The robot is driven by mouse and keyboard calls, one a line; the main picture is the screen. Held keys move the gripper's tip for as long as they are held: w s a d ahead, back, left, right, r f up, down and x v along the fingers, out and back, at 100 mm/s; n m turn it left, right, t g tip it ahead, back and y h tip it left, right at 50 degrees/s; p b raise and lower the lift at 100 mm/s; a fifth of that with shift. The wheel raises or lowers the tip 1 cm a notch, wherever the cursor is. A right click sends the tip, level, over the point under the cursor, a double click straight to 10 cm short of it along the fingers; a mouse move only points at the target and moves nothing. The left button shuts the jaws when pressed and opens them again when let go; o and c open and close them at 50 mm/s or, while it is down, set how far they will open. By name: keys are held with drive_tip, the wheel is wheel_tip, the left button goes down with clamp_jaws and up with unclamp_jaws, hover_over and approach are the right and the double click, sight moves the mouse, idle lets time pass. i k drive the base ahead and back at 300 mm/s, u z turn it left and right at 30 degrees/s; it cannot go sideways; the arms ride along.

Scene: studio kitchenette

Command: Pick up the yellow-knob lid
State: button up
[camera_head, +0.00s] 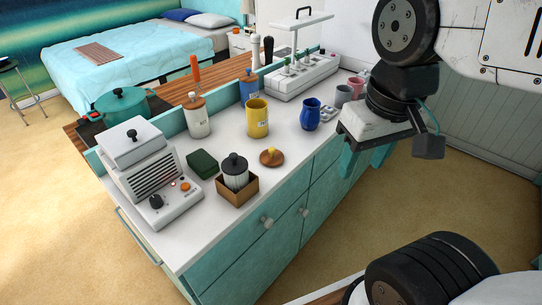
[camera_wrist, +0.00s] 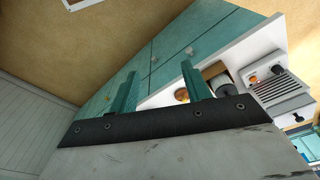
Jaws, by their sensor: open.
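The yellow-knob lid (camera_head: 271,157) is a small round brown wooden disc with a yellow knob on top. It lies flat on the white counter, near the front edge, right of a black-lidded jar. In the wrist view the lid (camera_wrist: 181,95) is partly hidden behind one finger. My gripper (camera_head: 366,160) has two teal fingers, apart and empty. It hangs beyond the counter's right front edge, well to the right of the lid. In the wrist view the gripper (camera_wrist: 158,70) frames teal cabinet fronts between its fingers.
The striped jar (camera_head: 235,172) in a brown box and a green box (camera_head: 202,164) stand left of the lid. A yellow canister (camera_head: 257,118) and a blue vase (camera_head: 310,114) stand behind it. A white appliance (camera_head: 152,175) fills the counter's left end. Counter around the lid's front right is clear.

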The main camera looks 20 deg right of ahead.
sight(272, 157)
drive_tip(key=u, duration=1.45)
drive_tip(key=i, duration=0.45)
drive_tip(key=z, duration=2.25)
